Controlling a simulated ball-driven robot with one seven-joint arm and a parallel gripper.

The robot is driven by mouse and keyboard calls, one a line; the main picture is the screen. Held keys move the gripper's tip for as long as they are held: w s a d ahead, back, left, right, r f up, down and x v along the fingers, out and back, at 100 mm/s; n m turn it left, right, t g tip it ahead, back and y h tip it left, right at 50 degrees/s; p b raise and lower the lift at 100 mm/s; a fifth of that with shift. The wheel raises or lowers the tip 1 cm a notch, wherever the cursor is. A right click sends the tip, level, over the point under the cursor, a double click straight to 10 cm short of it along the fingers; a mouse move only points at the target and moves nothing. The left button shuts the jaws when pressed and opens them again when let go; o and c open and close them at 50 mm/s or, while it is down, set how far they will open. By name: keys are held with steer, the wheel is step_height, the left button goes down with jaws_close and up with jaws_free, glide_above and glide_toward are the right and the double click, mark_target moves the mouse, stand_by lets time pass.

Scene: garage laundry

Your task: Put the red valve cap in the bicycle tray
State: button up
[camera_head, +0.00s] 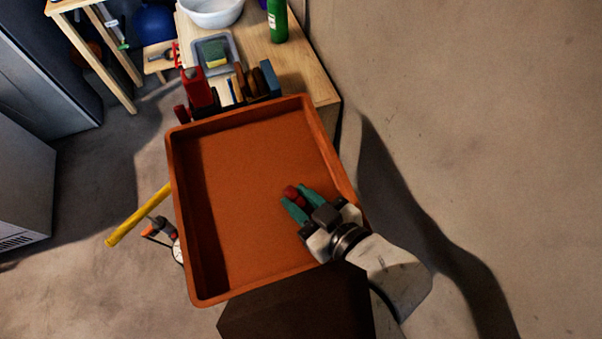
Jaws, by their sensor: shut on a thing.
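My gripper (299,196) reaches in from the lower right, with its two teal fingers over the right part of a large orange tray. It is shut on a small red valve cap (291,192), which shows between the fingertips. The orange tray (180,215) has raised walls and a bare floor. I cannot tell from this view how high the cap is above the tray floor, or whether this is the bicycle tray.
Behind the tray is a wooden table (300,60) with a grey tray (232,42) holding a sponge (214,54), a white bowl (212,10) and a green bottle (277,20). A red tool (196,90) stands by the tray's far edge. A yellow bar (135,217) is at left.

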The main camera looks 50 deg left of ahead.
steer(key=shift+s+f, duration=0.15)
steer(key=shift+f, duration=0.65)
steer(key=o, duration=1)
steer(key=shift+f, duration=0.1)
steer(key=shift+r, duration=0.5)
steer(key=v, duration=0.4)
steer(key=b+v, duration=0.1)
steer(key=v, duration=0.6)
steer(key=shift+d+r+b, duration=0.2)
steer(key=shift+r+b, duration=0.1)
steer(key=shift+r, duration=0.15)
steer(key=shift+d+r, duration=0.25)
